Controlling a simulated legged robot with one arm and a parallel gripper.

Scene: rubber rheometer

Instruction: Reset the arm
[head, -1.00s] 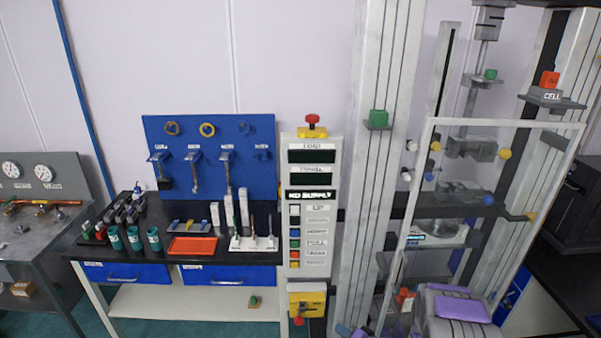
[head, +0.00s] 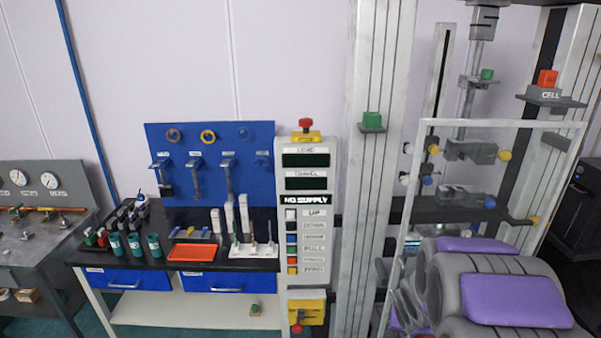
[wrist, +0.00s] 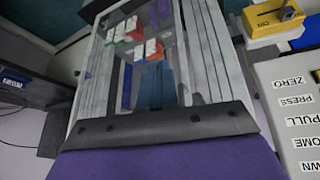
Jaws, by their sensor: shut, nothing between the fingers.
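My arm (head: 500,285), grey with purple pads, fills the lower right of the head view in front of the test frame. My gripper (head: 408,303) is partly hidden at its left end, low by the frame's clear door. It is shut with nothing in it. In the wrist view a purple surface fills the bottom edge, and the fingertips are not clear. The test frame (wrist: 190,50) stands close ahead there, with red, green and white pieces (wrist: 140,40) inside it.
The control panel (head: 306,215) reads NO SUPPLY; its labelled side is close at right in the wrist view (wrist: 295,115), below a yellow switch box (wrist: 272,20). A black bench (head: 185,215) with cups, an orange tray and tools stands left. A gauge table (head: 35,235) is at far left.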

